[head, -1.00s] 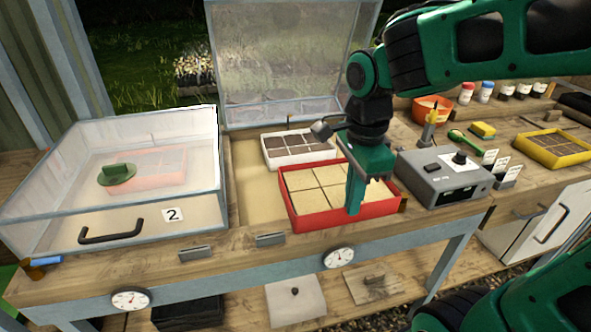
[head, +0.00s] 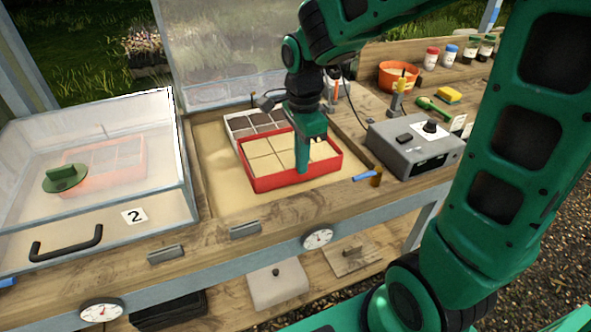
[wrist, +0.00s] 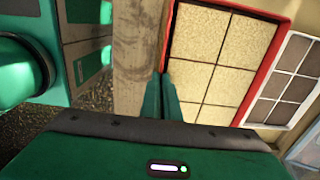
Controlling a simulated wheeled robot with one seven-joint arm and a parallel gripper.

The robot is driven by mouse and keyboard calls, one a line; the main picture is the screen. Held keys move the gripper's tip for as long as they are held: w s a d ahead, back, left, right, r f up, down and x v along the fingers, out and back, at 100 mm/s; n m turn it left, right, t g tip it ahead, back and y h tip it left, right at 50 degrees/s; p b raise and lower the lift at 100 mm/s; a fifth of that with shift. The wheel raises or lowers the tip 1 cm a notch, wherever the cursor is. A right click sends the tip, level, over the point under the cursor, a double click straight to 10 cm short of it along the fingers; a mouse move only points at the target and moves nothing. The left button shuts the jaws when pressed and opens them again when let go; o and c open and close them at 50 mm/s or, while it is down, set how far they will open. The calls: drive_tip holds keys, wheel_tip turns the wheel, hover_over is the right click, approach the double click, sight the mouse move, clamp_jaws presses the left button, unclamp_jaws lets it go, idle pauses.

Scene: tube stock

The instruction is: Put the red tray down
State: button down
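The red tray (head: 262,183), with pale fill divided into squares, is over the sand bed (head: 212,172) of the open frame. My gripper (head: 303,167) is at its front wall, with a finger down the outside. In the wrist view the fingers (wrist: 164,82) are close together on the wall of the red tray (wrist: 265,72), so my gripper looks shut on it. The tray looks about level. It covers part of the white tray (head: 236,124) behind it. Whether its underside touches the sand is hidden.
A closed glass-covered frame marked 2 (head: 135,216) stands at the left, with another red tray inside. A grey box (head: 412,145) stands to the right. A blue-handled tool (head: 364,176) lies on the ledge. Bare sand shows left of and in front of the tray.

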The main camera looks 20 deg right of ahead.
drive_tip(key=w+f, duration=0.1)
drive_tip(key=w, duration=0.2)
drive_tip(key=shift+d+f, duration=0.1)
drive_tip(key=shift+f, duration=2.25)
drive_tip(key=c, duration=2)
unclamp_jaws()
drive_tip(key=shift+s+f, duration=0.1)
wheel_tip(320, 180, up, 12)
drive_tip(key=shift+s+r, duration=0.1)
drive_tip(key=shift+s+d+f+n, duration=0.6)
drive_tip(key=shift+s+d+n, duration=1.35)
drive_tip(key=shift+s+d, duration=1.45)
drive_tip(key=shift+s+d+f+n, duration=0.55)
drive_tip(key=shift+s+d+n, duration=1.55)
drive_tip(key=shift+s, duration=2.35)
drive_tip(key=shift+s+d+f+n, duration=0.6)
drive_tip(key=shift+s+d+n, duration=1.15)
drive_tip(key=shift+s+d, duration=1.75)
